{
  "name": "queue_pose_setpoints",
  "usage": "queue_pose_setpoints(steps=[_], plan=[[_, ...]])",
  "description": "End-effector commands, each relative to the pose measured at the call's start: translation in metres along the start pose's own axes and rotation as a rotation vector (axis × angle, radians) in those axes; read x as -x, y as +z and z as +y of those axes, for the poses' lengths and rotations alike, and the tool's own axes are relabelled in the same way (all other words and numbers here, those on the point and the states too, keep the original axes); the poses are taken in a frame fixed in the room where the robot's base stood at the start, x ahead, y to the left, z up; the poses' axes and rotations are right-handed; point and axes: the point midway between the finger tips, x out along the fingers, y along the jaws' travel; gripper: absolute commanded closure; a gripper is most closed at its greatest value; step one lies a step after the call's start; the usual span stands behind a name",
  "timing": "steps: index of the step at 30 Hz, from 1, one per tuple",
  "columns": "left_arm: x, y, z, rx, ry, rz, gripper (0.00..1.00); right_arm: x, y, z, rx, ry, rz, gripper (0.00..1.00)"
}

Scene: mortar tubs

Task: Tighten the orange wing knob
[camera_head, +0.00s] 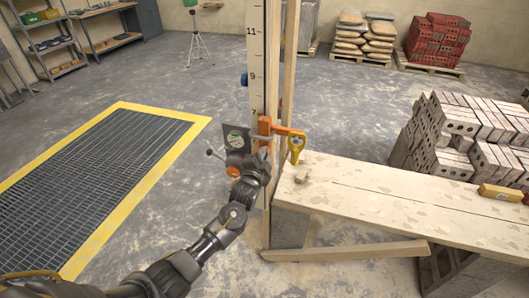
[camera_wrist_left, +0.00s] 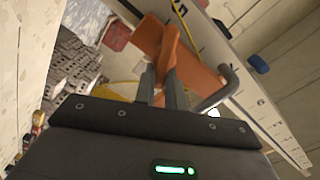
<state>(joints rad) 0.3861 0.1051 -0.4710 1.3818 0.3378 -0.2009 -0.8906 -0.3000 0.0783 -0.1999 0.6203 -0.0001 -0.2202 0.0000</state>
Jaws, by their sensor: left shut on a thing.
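The orange wing knob (camera_wrist_left: 169,46) shows in the left wrist view, with its flat wings between my fingers. My left gripper (camera_wrist_left: 163,80) is shut on it, and the fingertips cover its lower part. Beside it is a broader orange clamp part (camera_wrist_left: 200,75) against the pale marked staff (camera_wrist_left: 235,68). In the head view my left gripper (camera_head: 253,158) reaches up to the orange clamp (camera_head: 265,128) on the upright staff (camera_head: 256,60). I cannot pick out the knob there. My right gripper is not in view.
A yellow handle (camera_head: 296,144) hangs from the clamp's right end. Concrete blocks (camera_head: 440,140) are stacked behind. A yellow-edged floor grate (camera_head: 100,180) lies left.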

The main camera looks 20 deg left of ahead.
Motion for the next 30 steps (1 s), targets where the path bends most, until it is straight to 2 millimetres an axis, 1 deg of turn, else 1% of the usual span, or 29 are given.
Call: queue_pose_setpoints(steps=[1, 9, 15, 21, 30], plan=[[-0.001, 0.002, -0.005, -0.044, -0.008, -0.005, 1.0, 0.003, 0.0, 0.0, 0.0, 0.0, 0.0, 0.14], [-0.002, 0.003, -0.003, -0.266, -0.011, -0.007, 1.0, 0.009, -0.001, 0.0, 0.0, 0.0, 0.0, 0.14], [-0.002, 0.004, -0.002, -0.385, -0.014, -0.008, 1.0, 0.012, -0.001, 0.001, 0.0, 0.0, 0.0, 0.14], [-0.003, 0.004, -0.002, -0.457, -0.016, -0.008, 1.0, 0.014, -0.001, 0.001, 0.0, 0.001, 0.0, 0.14], [-0.003, 0.004, -0.003, -0.49, -0.019, -0.009, 1.0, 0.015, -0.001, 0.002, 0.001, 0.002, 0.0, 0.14]])
